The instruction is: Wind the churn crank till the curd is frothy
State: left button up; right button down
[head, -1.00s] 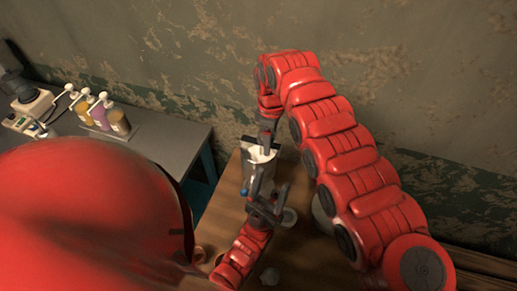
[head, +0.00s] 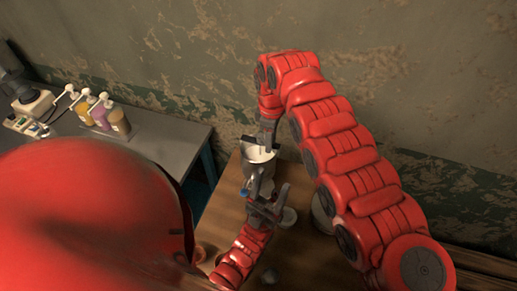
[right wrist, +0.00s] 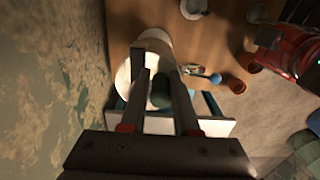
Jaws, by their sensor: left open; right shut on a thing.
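The churn (head: 257,154) is a pale, open-topped vessel on the wooden table; it also shows as a white cylinder in the right wrist view (right wrist: 157,42). My right gripper (head: 267,138) is at its rim, coming from above. In the right wrist view, my right gripper (right wrist: 160,88) is shut on a dark green grip (right wrist: 160,92), which looks like the crank handle. The rest of the crank is hard to make out. The curd's surface cannot be judged. My left gripper (head: 270,193) is open and empty, just in front of the churn.
The wooden table (head: 228,220) holds a pale round dish (head: 288,217) and small orange cups (right wrist: 237,85). A grey side table (head: 155,140) on the left bears pump bottles (head: 102,114) and a white device (head: 35,104). A worn wall (head: 430,80) stands close behind.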

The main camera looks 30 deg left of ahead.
jog(key=shift+s+a, duration=0.15)
jog(key=shift+a, duration=0.1)
